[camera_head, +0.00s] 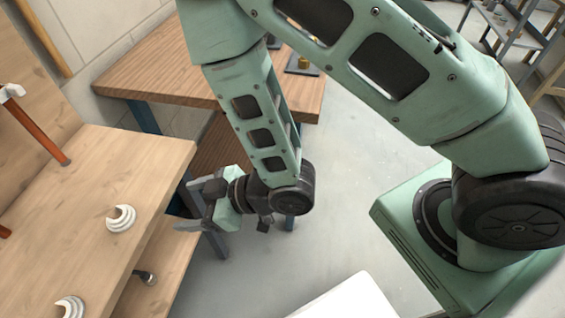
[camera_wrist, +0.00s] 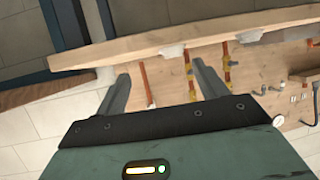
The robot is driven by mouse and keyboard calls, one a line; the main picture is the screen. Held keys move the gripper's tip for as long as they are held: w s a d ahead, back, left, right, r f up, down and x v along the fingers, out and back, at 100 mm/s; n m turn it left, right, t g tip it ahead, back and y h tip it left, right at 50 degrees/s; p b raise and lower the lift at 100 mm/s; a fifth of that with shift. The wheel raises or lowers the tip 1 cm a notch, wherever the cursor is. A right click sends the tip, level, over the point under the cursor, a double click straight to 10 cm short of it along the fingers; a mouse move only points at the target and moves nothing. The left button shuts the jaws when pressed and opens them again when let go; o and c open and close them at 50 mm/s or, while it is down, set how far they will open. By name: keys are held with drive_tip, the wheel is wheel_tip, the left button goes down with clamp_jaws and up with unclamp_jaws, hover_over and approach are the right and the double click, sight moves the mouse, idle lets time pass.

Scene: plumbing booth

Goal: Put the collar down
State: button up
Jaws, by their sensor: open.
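Two white, C-shaped ribbed rings that look like collars lie on the light wooden bench top (camera_head: 155,160) in the head view. One collar (camera_head: 121,218) lies near the middle of the bench, towards its right edge. The other collar (camera_head: 70,307) is at the bottom of the picture, partly cut off. I cannot tell which one the task means. My gripper (camera_head: 186,206) is open and empty, just right of the bench edge, with its fingers pointing left. Its two spread fingers also show in the wrist view (camera_wrist: 160,74), with nothing between them.
A copper pipe (camera_head: 38,132) with a white fitting stands at the bench's left. A dark fitting (camera_head: 146,277) lies on the lower shelf. A brown wooden table (camera_head: 160,75) stands behind my arm.

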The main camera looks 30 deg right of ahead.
drive_tip(key=d+r+m+g+h, duration=0.2)
drive_tip(key=d+r+g+h, duration=0.1)
drive_tip(key=d+r+h, duration=0.3)
drive_tip(key=s+d+r+m+g+h, duration=0.2)
drive_tip(key=s+d+r+g+h, duration=0.2)
drive_tip(key=s+d+r, duration=0.4)
drive_tip(key=s+r, duration=0.2)
drive_tip(key=s, duration=0.1)
drive_tip(key=shift+s+d+h, duration=0.15)
drive_tip(key=shift+d+h, duration=0.05)
drive_tip(key=shift+h, duration=0.2)
